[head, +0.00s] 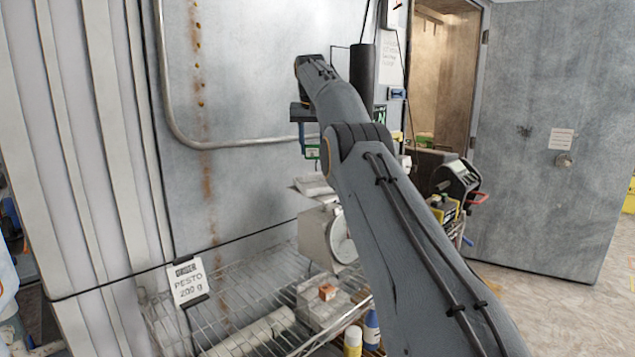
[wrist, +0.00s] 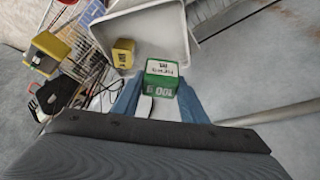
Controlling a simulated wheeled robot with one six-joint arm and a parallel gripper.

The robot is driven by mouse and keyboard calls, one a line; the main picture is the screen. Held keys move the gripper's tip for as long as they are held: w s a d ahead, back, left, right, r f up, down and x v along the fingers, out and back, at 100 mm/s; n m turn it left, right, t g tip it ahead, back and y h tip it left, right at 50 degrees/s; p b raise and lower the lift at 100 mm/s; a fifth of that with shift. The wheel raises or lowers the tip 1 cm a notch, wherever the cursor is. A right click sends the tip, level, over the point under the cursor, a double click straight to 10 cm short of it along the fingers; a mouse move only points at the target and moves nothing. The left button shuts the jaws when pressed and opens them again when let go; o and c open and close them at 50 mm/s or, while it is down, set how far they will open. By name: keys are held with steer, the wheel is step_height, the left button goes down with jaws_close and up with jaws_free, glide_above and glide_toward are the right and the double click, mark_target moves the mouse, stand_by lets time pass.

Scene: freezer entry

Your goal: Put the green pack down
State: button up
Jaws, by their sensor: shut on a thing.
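The green pack (wrist: 161,78) has a white label on its upper face and white printing on the face towards the camera. My gripper (wrist: 158,100) is shut on it, with a blue finger on each side in the wrist view. In the head view my gripper (head: 308,148) hangs from the end of the raised arm, in front of the metal wall. A small part of the green pack (head: 312,152) shows there; the arm hides much of what lies behind it.
A white scale (head: 325,235) with a round dial stands below the gripper on a wire shelf (head: 225,315). A pale tray (wrist: 150,25) and a yellow pack (wrist: 122,54) lie beyond the green pack in the wrist view. A bent metal rail (head: 185,135) runs along the wall.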

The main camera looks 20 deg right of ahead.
mark_target(312, 155)
steer(key=shift+w+f+b, duration=0.1)
steer(key=shift+f+b, duration=1.2)
steer(key=shift+b, duration=0.8)
steer(key=shift+f, duration=0.3)
steer(key=shift+f+p, duration=0.75)
steer(key=shift+f, duration=2.65)
steer(key=shift+f, duration=0.1)
steer(key=o, duration=1.1)
steer(key=shift+r, duration=0.35)
steer(key=b+v, duration=0.3)
steer(key=v, duration=0.8)
steer(key=shift+s+r, duration=0.25)
steer(key=shift+s, duration=0.1)
